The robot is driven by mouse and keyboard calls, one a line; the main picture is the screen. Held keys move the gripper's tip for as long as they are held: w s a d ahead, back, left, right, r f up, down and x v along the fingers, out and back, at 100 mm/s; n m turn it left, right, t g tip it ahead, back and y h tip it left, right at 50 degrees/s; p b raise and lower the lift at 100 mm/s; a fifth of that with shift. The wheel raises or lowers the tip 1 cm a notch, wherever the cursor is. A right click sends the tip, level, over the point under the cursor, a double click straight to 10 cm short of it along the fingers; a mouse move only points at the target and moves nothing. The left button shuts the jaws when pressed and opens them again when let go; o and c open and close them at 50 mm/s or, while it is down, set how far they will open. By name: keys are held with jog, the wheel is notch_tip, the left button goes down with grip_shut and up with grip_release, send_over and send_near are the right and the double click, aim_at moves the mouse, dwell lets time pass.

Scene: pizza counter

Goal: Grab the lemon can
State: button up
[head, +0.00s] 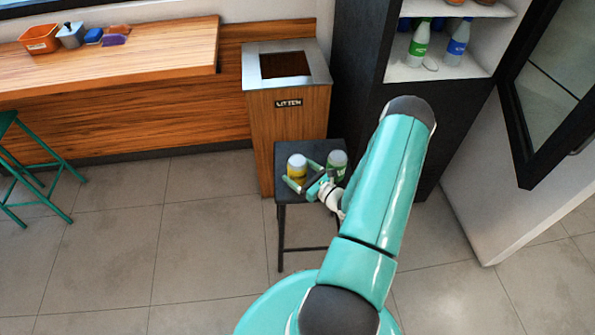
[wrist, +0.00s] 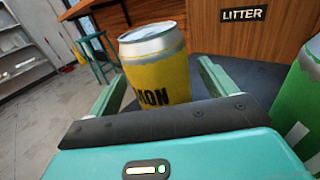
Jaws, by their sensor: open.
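The lemon can (head: 297,168) is yellow with a silver top and stands upright on a small dark stool (head: 284,194). In the wrist view the can (wrist: 157,75) shows part of its black lettering, and its lower part is hidden behind my gripper's palm. My gripper (head: 303,174) is open, with one finger on each side of the can. The wrist view shows the same gripper (wrist: 158,85) with a gap beside the can on both sides. Whether a finger touches the can cannot be told.
A green can (head: 337,162) stands on the stool just right of my gripper, also at the wrist view's right edge (wrist: 298,105). A wooden litter bin (head: 300,120) stands behind the stool. Shelves with bottles (head: 420,42) are at the back right. Open floor lies left.

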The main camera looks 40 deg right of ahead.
jog(key=shift+w, duration=0.45)
jog(key=c, duration=1.3)
jog(key=shift+r, duration=0.15)
